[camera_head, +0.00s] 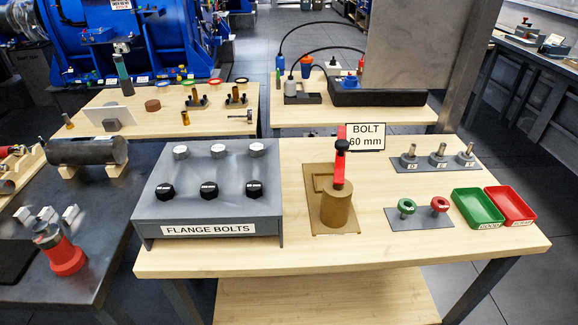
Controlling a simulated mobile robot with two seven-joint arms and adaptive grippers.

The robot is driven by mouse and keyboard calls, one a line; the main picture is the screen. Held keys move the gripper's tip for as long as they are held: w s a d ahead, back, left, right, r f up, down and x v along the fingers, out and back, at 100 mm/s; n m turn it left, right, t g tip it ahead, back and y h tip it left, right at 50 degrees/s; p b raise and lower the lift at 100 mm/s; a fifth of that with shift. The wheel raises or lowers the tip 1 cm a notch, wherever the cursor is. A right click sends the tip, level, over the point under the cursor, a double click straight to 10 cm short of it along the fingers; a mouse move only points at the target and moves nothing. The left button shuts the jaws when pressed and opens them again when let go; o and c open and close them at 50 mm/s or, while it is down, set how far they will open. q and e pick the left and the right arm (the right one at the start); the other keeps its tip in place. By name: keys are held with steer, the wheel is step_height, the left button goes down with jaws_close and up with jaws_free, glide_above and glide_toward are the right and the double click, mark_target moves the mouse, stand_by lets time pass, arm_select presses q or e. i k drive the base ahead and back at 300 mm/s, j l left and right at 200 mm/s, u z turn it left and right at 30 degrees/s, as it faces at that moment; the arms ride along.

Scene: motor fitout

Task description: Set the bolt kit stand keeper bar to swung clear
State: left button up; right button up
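In the head view, a brown stand with a flat base plate (320,228) and a round post (338,210) sits on the middle of the wooden table; I take it as the bolt kit stand. A red bar (339,170), which looks like its keeper bar, runs from the post's top toward the back of the table. A black knob (341,146) is on the bar. From this angle I cannot tell whether the bar stands up or lies flat over the plate. The "BOLT 60 mm" sign (365,137) is just behind it. Neither gripper shows.
Left of the stand is a grey flange bolts rack (207,212) with several bolt heads. To the right are a plate with green and red knobs (420,222), a plate with grey bolts (436,165), and green (478,208) and red (511,206) trays. The table's front strip is clear.

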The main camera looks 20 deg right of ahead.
mark_target(342, 144)
steer(key=j, duration=0.75)
steer(key=k+j, duration=0.1)
steer(key=j, duration=0.6)
steer(key=j+z, duration=0.1)
steer(key=j, duration=0.65)
steer(key=k, duration=0.05)
